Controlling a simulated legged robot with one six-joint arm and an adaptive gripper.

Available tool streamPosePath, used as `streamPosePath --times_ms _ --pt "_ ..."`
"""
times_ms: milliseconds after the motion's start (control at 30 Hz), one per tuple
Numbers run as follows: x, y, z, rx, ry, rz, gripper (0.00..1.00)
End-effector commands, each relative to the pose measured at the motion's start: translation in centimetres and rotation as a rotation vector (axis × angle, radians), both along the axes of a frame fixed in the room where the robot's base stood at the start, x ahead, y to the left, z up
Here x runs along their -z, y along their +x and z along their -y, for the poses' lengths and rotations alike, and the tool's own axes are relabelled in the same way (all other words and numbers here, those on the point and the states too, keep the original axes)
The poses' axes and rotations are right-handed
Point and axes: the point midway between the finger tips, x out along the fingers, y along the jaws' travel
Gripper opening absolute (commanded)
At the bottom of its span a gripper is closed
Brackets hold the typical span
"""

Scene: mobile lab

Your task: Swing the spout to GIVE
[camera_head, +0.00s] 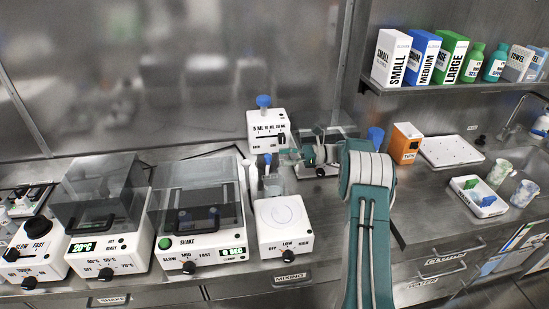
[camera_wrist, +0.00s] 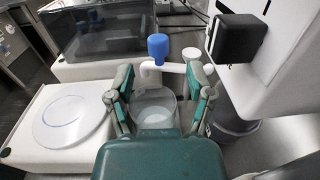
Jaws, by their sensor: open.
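The white dispenser (camera_head: 267,128) with a blue knob (camera_head: 263,101) on top stands behind the stirrer. In the wrist view its white body (camera_wrist: 285,75) fills the right side. Its white spout tube (camera_wrist: 176,68), with a blue cap (camera_wrist: 158,46), runs left from the body. My gripper (camera_wrist: 160,72) is open, with one finger on each side of the capped spout end. I cannot tell whether either finger touches it. A clear vessel (camera_wrist: 154,108) sits below, between the fingers. In the head view my gripper (camera_head: 288,157) is at the dispenser's lower right. The small print is unreadable.
The white stirrer (camera_head: 284,240) stands just in front. The shaker (camera_head: 197,225) and a second covered device (camera_head: 104,215) stand to the left. An orange box (camera_head: 404,143), a white tray (camera_head: 450,151) and a white bin (camera_head: 478,197) are on the right. A shelf (camera_head: 450,84) holds boxes.

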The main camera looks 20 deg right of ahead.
Motion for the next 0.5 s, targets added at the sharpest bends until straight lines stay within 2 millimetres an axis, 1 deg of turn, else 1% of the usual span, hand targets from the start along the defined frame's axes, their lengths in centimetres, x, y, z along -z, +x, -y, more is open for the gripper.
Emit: streamPosePath --times_ms 33,100,300,400,500 --pt "0.1 -0.3 1.3 0.004 0.0 -0.001 0.68" --pt "0.1 -0.6 2.7 0.004 0.0 0.0 0.68" --pt "0.2 -1.5 6.2 0.004 0.0 0.0 0.68" --pt "0.1 -1.7 7.3 0.002 0.001 -0.001 0.68" --pt "0.1 -1.9 7.7 0.002 0.0 -0.001 0.68"
